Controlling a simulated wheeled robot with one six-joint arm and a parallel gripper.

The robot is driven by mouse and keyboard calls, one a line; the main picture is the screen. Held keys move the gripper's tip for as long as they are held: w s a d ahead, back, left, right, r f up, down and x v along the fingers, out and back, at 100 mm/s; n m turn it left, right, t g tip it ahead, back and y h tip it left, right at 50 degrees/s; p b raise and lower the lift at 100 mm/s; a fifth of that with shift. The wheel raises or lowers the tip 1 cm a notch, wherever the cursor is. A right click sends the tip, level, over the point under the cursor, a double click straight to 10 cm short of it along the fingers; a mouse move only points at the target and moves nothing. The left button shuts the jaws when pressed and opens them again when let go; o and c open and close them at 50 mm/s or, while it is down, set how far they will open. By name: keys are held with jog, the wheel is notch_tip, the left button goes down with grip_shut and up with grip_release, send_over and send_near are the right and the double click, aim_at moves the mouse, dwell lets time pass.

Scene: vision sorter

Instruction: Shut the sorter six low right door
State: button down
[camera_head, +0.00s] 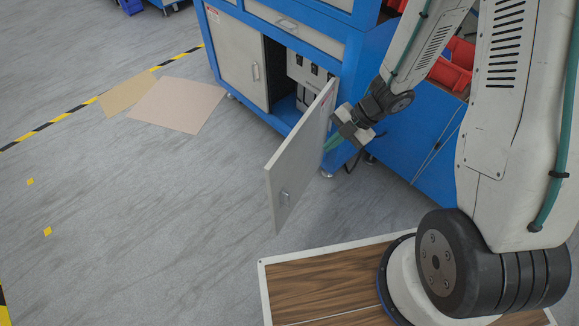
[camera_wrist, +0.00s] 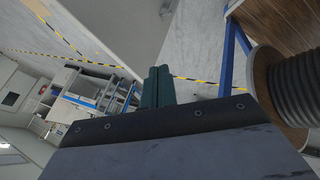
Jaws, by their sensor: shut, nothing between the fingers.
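The sorter's low right door (camera_head: 297,158), a pale grey panel with a small handle (camera_head: 284,197), stands wide open, swung out toward the camera from the blue sorter cabinet (camera_head: 345,45). The dark cabinet opening (camera_head: 283,80) shows behind it, partly hidden. My gripper (camera_head: 333,142) is by the door's outer face, near its hinge side. Its green fingers are shut and empty; I cannot tell whether they touch the door. The closed fingers also show in the wrist view (camera_wrist: 156,86), beside a pale panel (camera_wrist: 125,30) that appears to be the door.
The low left door (camera_head: 235,55) is closed. Red bins (camera_head: 452,68) sit on the blue unit to the right. Two flat tan sheets (camera_head: 180,105) lie on the floor at left. The grey floor left of the open door is clear.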

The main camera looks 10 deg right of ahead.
send_near(279, 169)
notch_tip(279, 169, down, 4)
jog(key=a, duration=0.1)
jog(key=shift+w+a+r+n+y, duration=0.1)
jog(key=shift+w+a+n+y, duration=0.1)
jog(key=shift+a+n+y, duration=0.3)
jog(key=shift+a, duration=0.1)
